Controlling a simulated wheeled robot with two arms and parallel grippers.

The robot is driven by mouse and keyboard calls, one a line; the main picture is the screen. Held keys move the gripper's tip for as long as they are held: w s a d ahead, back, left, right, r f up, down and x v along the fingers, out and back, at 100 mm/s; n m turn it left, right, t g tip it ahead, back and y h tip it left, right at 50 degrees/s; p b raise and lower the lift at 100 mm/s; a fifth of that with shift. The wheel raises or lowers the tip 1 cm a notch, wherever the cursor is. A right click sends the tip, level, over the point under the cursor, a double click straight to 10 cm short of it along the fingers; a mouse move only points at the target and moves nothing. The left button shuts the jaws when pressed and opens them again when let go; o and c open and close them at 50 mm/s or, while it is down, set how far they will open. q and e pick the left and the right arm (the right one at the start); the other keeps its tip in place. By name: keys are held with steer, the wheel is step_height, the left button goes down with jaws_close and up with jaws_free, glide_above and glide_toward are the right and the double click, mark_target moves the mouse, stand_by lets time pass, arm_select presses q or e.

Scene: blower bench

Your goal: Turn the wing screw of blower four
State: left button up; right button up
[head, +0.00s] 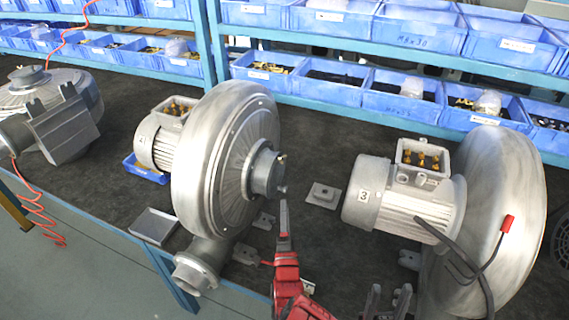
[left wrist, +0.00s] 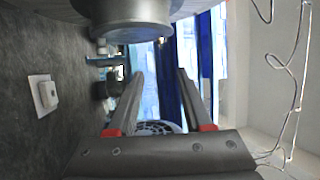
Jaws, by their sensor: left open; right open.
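My left gripper (head: 283,208) points up just below and right of the hub. In the left wrist view its two fingers (left wrist: 160,74) are apart and empty, below a round metal part (left wrist: 132,20). My right gripper (head: 386,298) is open at the bottom edge, near the blower marked 3 (head: 500,190).
Another blower (head: 60,100) stands at the far left. Small flat plates (head: 323,195) and a grey tray (head: 154,226) lie on the dark bench. Blue bins (head: 405,95) line the shelves behind. Black cables with a red end (head: 507,224) hang before blower 3.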

arm_select(q)
steer(key=b, duration=0.4)
glide_toward(282, 159)
steer(key=d+x, duration=0.1)
steer(key=x, duration=0.4)
steer(key=shift+a+p+x, duration=0.15)
steer(key=shift+p+x, duration=0.15)
steer(key=shift+x, duration=0.5)
steer(key=shift+a+p+x, duration=0.15)
steer(key=shift+p+x, duration=0.1)
steer(key=shift+x, duration=0.5)
steer(key=shift+w, duration=0.1)
jaws_close()
